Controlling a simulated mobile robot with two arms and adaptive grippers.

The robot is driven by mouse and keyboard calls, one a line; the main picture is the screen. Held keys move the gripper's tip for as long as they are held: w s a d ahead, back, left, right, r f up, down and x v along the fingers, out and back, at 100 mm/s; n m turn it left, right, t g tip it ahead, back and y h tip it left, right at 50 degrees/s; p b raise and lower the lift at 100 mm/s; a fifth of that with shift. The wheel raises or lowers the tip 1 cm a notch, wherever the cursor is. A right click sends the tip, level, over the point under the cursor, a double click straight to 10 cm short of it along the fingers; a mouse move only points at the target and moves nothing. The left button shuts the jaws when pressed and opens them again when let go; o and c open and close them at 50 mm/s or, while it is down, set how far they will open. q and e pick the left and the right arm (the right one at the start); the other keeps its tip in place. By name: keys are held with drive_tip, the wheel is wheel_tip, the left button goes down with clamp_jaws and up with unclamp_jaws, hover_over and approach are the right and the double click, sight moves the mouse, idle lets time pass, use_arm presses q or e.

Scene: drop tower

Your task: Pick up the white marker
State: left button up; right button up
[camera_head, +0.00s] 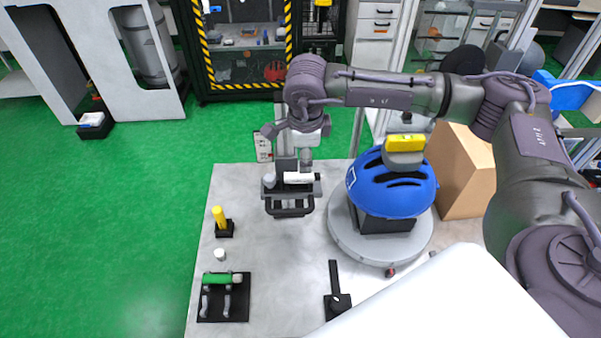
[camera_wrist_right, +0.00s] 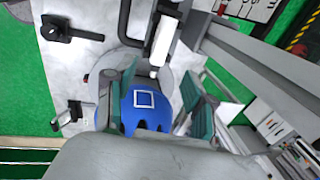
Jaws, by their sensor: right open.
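The white marker (camera_head: 299,178) lies sideways on the dark grey carriage (camera_head: 290,205) at the table's far edge. It also shows in the right wrist view as a white cylinder (camera_wrist_right: 163,42) beyond the fingers. My right gripper (camera_head: 303,135) is above and just behind the marker, apart from it, partly hidden among the grey tower parts. In the right wrist view, its teal fingers stand wide apart and the gripper (camera_wrist_right: 157,88) is open and empty. My left gripper is in neither view.
A blue helmet (camera_head: 392,190) sits on a round grey plate (camera_head: 345,235) right of the marker, with a yellow block (camera_head: 405,143) above it. A yellow marker (camera_head: 219,216) stands at the left. A green cylinder (camera_head: 217,279) lies on a black base.

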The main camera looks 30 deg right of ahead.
sight(302, 175)
drive_tip(key=f, duration=0.1)
drive_tip(key=w+f, duration=0.1)
drive_tip(key=f, duration=0.1)
drive_tip(key=shift+d+f+p, duration=0.15)
drive_tip(key=shift+f+p, duration=0.15)
drive_tip(key=shift+p, duration=0.05)
drive_tip(key=f+p, duration=0.2)
drive_tip(key=f, duration=0.1)
drive_tip(key=f+p, duration=0.1)
drive_tip(key=shift+w+f, duration=0.25)
drive_tip(key=shift+w, duration=0.1)
drive_tip(key=shift+w+d+f, duration=0.1)
drive_tip(key=shift+f, duration=0.35)
drive_tip(key=shift+c, duration=0.3)
clamp_jaws()
